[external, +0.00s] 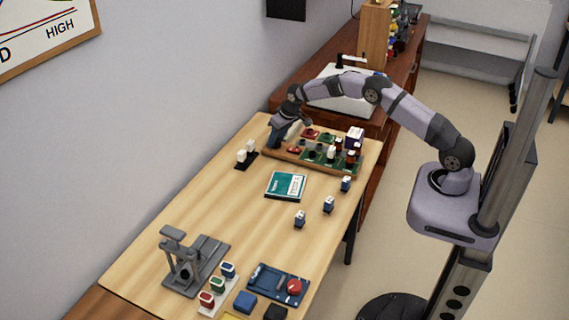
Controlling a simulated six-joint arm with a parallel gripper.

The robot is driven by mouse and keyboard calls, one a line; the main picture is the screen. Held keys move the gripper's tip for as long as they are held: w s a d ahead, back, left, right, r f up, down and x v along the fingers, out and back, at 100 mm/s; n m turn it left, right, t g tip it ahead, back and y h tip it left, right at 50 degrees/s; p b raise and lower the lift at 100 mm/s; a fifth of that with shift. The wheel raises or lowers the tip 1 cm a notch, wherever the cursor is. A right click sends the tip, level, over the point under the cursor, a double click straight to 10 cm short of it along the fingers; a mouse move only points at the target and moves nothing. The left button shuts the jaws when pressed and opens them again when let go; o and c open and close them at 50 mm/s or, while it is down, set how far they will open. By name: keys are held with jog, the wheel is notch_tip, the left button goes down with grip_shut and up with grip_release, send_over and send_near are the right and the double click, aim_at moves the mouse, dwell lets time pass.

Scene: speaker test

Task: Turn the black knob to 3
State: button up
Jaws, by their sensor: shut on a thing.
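A wooden-edged board (297,160) with green panels and several small red, black and white parts lies across the far end of the light wooden table. My gripper (277,143) points down at the left end of this board. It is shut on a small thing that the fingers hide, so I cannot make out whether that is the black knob. Small dark parts (311,154) stand on the middle of the board, too small to read any numbers or pointer marks.
A teal book (286,186) lies in front of the board. A grey stand (187,262) and a blue tray (278,285) are nearer.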

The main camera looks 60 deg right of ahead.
jog(key=m+h, duration=0.1)
jog(key=m, duration=0.1)
jog(key=m+b, duration=0.1)
jog(key=m, duration=0.2)
jog(key=shift+w+a+g+h, duration=0.1)
jog(key=shift+g+h, duration=0.3)
jog(key=o, duration=1.1)
jog(key=shift+c, duration=0.2)
jog(key=shift+r, duration=0.1)
jog(key=b+v, duration=0.2)
jog(key=v, duration=0.5)
jog(key=shift+r, duration=0.1)
jog(key=shift+a, duration=0.1)
